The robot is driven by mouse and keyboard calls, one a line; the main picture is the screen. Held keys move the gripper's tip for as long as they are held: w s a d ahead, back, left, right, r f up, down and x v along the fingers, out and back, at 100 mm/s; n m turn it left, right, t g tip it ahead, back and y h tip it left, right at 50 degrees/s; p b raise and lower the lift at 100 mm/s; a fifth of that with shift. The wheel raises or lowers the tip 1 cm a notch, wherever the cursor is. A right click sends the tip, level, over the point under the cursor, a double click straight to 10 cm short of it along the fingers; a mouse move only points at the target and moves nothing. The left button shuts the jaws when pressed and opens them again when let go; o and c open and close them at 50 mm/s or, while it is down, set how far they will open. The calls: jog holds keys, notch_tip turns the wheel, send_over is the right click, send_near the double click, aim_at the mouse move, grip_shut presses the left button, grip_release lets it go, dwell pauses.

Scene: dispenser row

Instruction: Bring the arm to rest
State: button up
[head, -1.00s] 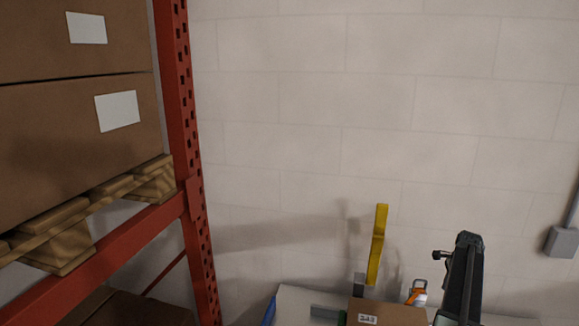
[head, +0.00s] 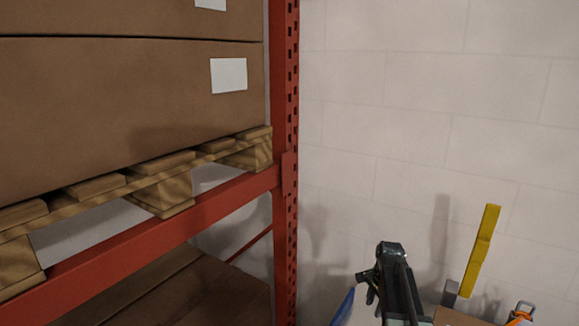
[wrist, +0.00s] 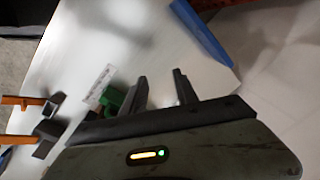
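My gripper (wrist: 160,84) shows in the wrist view with its two dark fingers apart and nothing between them. Beyond the fingers lies a pale tabletop, and a green object (wrist: 112,100) sits just left of the left finger. In the head view my arm rises at the bottom, right of the red rack post; the fingers are not clear there.
A red rack (head: 284,150) holds large cartons (head: 120,100) on a wooden pallet (head: 160,190) at left. A yellow upright piece (head: 482,250) and a brown box (head: 455,317) are at lower right. Orange-and-grey parts (wrist: 22,100) lie left.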

jog(key=s+a+f+n+b, duration=0.1)
jog(key=s+a+n, duration=0.2)
jog(key=a, duration=0.3)
jog(key=s+a+f+n+b, duration=0.1)
jog(key=s+a+f+n, duration=0.15)
jog(key=a, duration=0.45)
jog(key=s+a+n+g, duration=0.1)
jog(key=s+a+n, duration=0.2)
jog(key=s+n, duration=0.5)
jog(key=shift+s+a+r+n+g, duration=0.3)
jog(key=shift+s+n, duration=0.05)
jog(key=shift+s, duration=0.3)
